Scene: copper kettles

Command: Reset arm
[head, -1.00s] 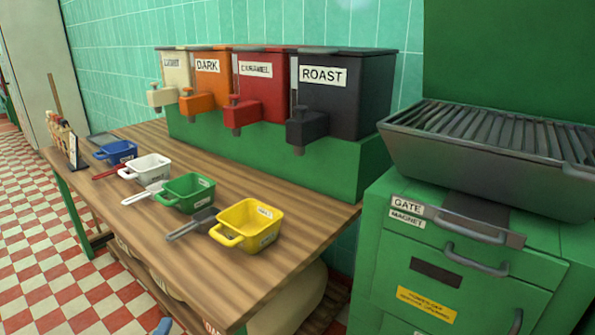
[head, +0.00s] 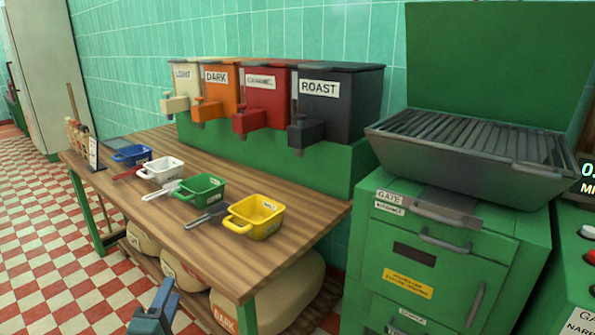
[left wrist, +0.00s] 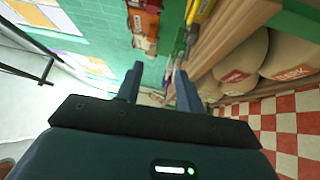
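My left gripper (head: 168,294) shows at the bottom edge of the head view, in front of the table and apart from it. In the left wrist view its two blue fingers (left wrist: 159,84) stand apart with nothing between them, so it is open and empty. My right gripper is in neither view. The rest of my left arm is out of the head view.
A wooden table (head: 163,214) holds blue (head: 134,156), white (head: 160,171), green (head: 200,190) and yellow (head: 256,217) scoops. Dispensers (head: 335,105) stand behind them. Sacks (head: 197,269) lie below. A green cabinet (head: 440,250) with a grill (head: 470,150) stands right.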

